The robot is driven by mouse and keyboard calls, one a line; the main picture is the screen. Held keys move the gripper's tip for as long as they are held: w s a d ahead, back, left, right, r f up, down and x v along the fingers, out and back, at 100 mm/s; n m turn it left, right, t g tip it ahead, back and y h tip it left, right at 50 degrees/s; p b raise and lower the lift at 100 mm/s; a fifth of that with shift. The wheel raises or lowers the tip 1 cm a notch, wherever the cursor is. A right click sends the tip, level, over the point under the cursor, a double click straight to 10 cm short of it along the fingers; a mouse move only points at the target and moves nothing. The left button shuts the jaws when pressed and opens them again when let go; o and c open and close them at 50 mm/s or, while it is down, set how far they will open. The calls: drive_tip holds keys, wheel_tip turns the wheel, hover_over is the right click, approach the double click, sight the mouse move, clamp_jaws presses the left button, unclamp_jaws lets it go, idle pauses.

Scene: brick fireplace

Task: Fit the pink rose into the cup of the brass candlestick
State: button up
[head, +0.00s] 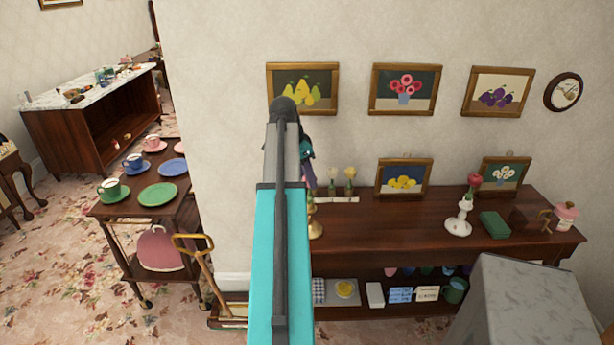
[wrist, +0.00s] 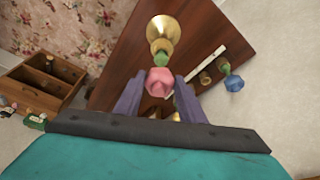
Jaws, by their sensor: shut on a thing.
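My gripper (head: 309,180) is above the left part of the dark wooden sideboard, partly hidden by my arm in the head view. In the wrist view its purple fingers (wrist: 158,101) are shut on the pink rose (wrist: 160,81). The brass candlestick (wrist: 163,32) stands directly beyond the rose, with the rose's green base (wrist: 160,63) lined up over its cup. I cannot tell whether the stem is inside the cup. In the head view the candlestick (head: 315,227) stands upright beside my arm, its left side hidden. The rose is hidden there.
A white candlestick (head: 459,219) with a red rose (head: 473,184), a green box (head: 494,225) and a pink jar (head: 566,215) stand further right. The sideboard's middle (head: 400,228) is clear.

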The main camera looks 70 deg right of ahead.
drive_tip(key=shift+f, duration=0.2)
drive_tip(key=o, duration=1)
drive_tip(key=shift+c, duration=0.2)
drive_tip(key=shift+r, duration=0.2)
drive_tip(key=b+v, duration=0.2)
drive_tip(key=v, duration=1.1)
drive_tip(key=shift+r+b, duration=0.25)
drive_tip(key=shift+b, duration=0.1)
drive_tip(key=shift+a, duration=0.1)
